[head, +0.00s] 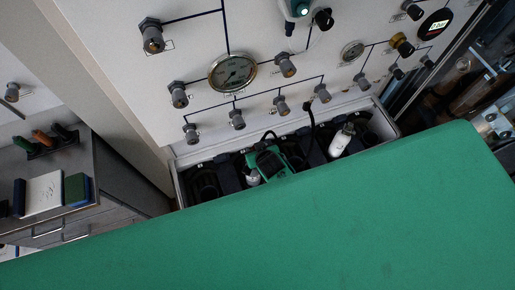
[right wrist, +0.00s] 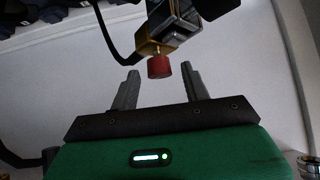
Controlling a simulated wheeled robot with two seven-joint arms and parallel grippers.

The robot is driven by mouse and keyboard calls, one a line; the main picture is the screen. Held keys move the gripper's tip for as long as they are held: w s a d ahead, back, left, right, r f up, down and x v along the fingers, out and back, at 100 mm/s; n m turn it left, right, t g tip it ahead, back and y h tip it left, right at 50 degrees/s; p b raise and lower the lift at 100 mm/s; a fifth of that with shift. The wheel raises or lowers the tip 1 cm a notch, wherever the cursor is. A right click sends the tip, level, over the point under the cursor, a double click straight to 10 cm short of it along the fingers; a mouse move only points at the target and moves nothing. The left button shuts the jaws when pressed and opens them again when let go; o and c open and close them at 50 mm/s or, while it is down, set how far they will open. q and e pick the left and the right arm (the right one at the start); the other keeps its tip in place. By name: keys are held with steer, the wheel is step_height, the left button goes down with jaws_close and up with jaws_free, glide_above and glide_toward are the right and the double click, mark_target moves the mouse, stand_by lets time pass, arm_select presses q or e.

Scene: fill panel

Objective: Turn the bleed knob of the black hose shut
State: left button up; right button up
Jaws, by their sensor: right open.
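In the right wrist view, a short red knob (right wrist: 159,67) sits on a brass-coloured block (right wrist: 152,46). The block joins a grey and black fitting (right wrist: 176,22). A black hose (right wrist: 107,35) curves down to the block from the upper left. My right gripper (right wrist: 160,73) is open and empty. The knob shows between its two fingertips, with a gap on each side; how deep it sits cannot be told. I cannot make out the knob or my right gripper in the head view. My left gripper is not in view.
In the head view, a white panel (head: 110,42) carries a round gauge (head: 232,72) and several grey fittings. A trough (head: 179,187) below holds dark hoses and a green-and-black item (head: 268,160). A grey cabinet (head: 120,178) stands left. My large green part covers the lower view.

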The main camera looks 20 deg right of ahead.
steer(key=shift+s, duration=0.1)
steer(key=b+v, duration=0.2)
steer(key=v, duration=1.1)
steer(key=shift+s+r+b, duration=0.2)
steer(key=shift+r+b, duration=0.05)
steer(key=shift+b, duration=0.15)
steer(key=shift+a, duration=0.1)
